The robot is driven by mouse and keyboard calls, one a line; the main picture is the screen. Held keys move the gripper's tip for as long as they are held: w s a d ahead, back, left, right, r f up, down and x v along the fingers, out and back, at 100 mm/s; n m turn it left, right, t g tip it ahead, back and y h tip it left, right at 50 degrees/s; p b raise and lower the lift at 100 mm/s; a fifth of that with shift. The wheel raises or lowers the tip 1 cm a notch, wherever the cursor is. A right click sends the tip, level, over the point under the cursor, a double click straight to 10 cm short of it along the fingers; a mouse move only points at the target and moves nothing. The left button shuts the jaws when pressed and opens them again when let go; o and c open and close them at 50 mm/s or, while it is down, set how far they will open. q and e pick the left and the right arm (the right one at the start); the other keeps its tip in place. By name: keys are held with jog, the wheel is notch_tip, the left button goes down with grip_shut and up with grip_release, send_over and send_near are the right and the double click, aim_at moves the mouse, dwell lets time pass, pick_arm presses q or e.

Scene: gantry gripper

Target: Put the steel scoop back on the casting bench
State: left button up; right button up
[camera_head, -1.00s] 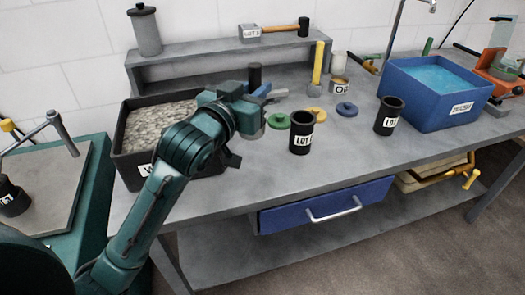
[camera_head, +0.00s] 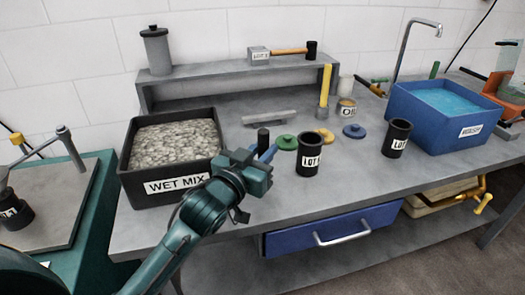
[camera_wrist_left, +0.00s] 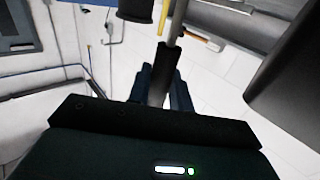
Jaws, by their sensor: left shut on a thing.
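My left gripper (camera_head: 264,152) is in front of the right side of the wet mix tub (camera_head: 140,188), over the front part of the casting bench (camera_head: 340,188). It is shut on a dark upright handle (camera_head: 263,138), which I take to be the steel scoop's. The handle also shows between the fingers in the left wrist view (camera_wrist_left: 157,88), with a grey shaft-like piece beyond it. The scoop's bowl is hidden or cannot be made out. My right gripper is not in view.
Right of the gripper stand a green lid (camera_head: 287,142), a black lot cup (camera_head: 309,155) and another black cup (camera_head: 396,138). A grey bar (camera_head: 268,118) lies behind. A blue wash basin (camera_head: 440,118) is at right. Bare bench top lies in front of the cups.

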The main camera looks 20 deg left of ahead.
pick_arm(q)
jog(key=shift+f, duration=0.1)
jog(key=o, duration=0.9)
jog(key=shift+s+a+b, duration=0.15)
jog(key=shift+s+a, duration=0.25)
jog(key=shift+s, duration=1.55)
jog(key=shift+s+a+b, duration=0.1)
jog(key=shift+s+a, duration=0.3)
jog(key=shift+s, duration=1.6)
jog(key=shift+s+a+b, duration=0.15)
jog(key=shift+s+a, duration=0.25)
jog(key=shift+s, duration=1.55)
